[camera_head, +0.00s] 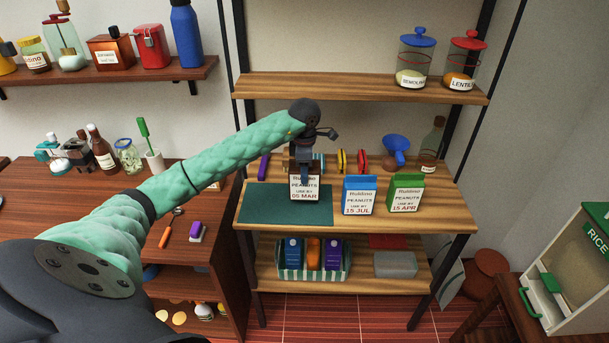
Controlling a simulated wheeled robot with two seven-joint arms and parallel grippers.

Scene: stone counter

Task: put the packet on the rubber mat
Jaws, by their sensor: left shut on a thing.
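A dark green rubber mat (262,207) lies on the left part of the wooden middle shelf. My left gripper (304,172) is shut on a peanut packet (305,188) whose label reads 05 MAR. The packet is upright, in front of the mat's right part in the picture. I cannot tell whether its base touches the mat. A blue-topped packet marked 15 JUL (360,196) and a green packet marked 15 APR (406,194) stand to the right of the mat. My right gripper is not in view.
A blue funnel (396,150) and a brown bottle (432,145) stand behind the packets. An upper shelf (350,88) with two jars overhangs the back. A striped crate (291,273) sits on the shelf below. The mat's left part is bare.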

